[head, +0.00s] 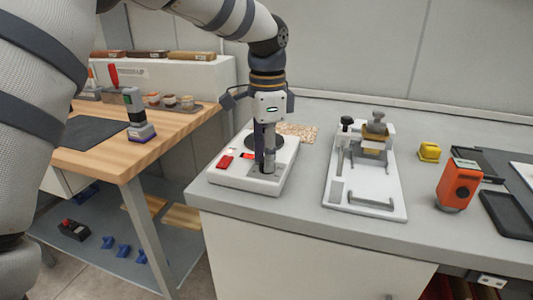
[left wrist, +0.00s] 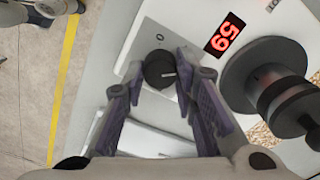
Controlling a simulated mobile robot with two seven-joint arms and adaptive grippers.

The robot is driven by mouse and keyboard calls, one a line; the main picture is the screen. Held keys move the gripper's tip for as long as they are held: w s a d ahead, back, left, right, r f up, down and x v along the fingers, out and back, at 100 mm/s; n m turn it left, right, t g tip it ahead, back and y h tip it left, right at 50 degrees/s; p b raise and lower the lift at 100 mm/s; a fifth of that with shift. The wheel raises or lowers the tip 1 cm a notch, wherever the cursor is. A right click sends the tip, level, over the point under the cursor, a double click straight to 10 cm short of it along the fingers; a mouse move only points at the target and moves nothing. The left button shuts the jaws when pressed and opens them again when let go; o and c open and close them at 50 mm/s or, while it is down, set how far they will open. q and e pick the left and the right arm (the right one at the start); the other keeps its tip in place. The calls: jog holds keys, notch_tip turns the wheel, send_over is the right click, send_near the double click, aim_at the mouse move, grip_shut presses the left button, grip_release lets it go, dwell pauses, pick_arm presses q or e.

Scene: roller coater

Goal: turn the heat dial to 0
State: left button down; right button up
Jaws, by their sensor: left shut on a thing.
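The heat dial (left wrist: 158,70) is a small black round knob with a pale pointer line, on a light panel of the white machine (head: 226,178). In the left wrist view my left gripper (left wrist: 160,80) has its fingertips on both sides of the dial and is shut on it. In the head view the gripper (head: 264,168) points straight down at the machine's front right part and hides the dial. My right gripper is not in view.
A dark round plate with a black knob (left wrist: 285,85) stands close beside the gripper. Right of the machine are a white coating frame (head: 338,192), a yellow block (head: 429,152) and an orange device (head: 459,184). A wooden bench (head: 185,133) stands at the left.

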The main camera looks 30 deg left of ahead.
pick_arm(q)
jog(key=n, duration=0.4)
jog(key=shift+n, duration=0.3)
jog(key=n, duration=0.3)
jog(key=shift+n, duration=0.4)
jog(key=n, duration=0.4)
jog(key=shift+n, duration=2)
jog(key=c, duration=1.3)
grip_release()
